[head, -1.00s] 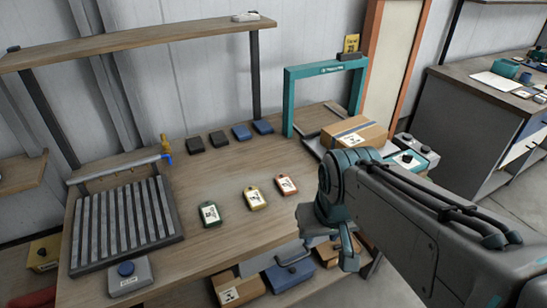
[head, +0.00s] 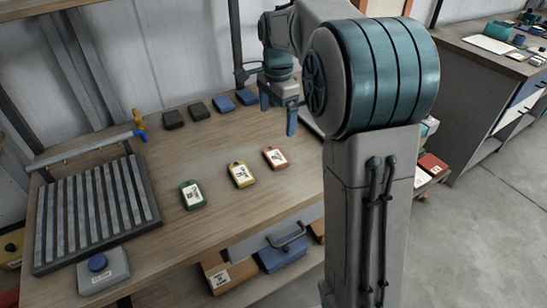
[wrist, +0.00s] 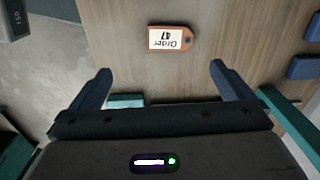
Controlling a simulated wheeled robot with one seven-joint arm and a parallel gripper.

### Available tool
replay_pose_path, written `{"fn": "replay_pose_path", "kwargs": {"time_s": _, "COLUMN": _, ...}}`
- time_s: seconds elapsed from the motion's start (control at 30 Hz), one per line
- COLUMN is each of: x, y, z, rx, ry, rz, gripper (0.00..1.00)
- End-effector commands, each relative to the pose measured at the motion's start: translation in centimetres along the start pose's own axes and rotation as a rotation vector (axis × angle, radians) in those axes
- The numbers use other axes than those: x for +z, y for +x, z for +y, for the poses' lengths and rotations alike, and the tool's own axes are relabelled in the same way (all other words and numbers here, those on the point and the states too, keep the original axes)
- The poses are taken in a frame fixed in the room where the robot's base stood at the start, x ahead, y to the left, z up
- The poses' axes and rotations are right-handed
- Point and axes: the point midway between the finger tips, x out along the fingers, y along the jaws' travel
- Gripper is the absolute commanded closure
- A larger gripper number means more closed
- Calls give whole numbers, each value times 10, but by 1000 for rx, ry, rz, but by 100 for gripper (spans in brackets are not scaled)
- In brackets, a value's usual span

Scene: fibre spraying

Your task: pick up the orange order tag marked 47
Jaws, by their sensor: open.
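The orange order tag (head: 275,158) lies flat on the wooden bench, the rightmost of three tags in a row. In the wrist view the tag (wrist: 171,39) shows a white label reading "Order 47", upside down, with a hole at its right end. My gripper (head: 279,118) is above the bench, beyond the tag in the head view. In the wrist view my gripper (wrist: 158,78) has its fingers wide apart with nothing between them, and the tag lies ahead of the fingertips.
A yellow tag (head: 241,175) and a green tag (head: 192,195) lie to the left. Dark and blue blocks (head: 222,105) line the back. A slatted rack (head: 95,210) and a button box (head: 103,272) stand at left. Bare bench surrounds the tags.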

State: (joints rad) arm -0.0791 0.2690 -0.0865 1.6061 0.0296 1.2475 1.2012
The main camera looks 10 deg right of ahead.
Motion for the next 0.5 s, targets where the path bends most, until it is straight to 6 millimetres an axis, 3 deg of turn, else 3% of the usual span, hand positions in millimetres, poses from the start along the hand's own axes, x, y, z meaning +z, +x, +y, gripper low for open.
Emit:
{"fn": "replay_pose_path", "kwargs": {"time_s": 0.1, "x": -5, "y": 11, "z": -15, "rx": 16, "ry": 79, "rz": -1, "gripper": 0}}
{"fn": "replay_pose_path", "kwargs": {"time_s": 0.27, "x": -7, "y": 25, "z": -21, "rx": 25, "ry": 117, "rz": -2, "gripper": 0}}
{"fn": "replay_pose_path", "kwargs": {"time_s": 0.5, "x": -7, "y": 71, "z": -19, "rx": 25, "ry": 117, "rz": -2, "gripper": 0}}
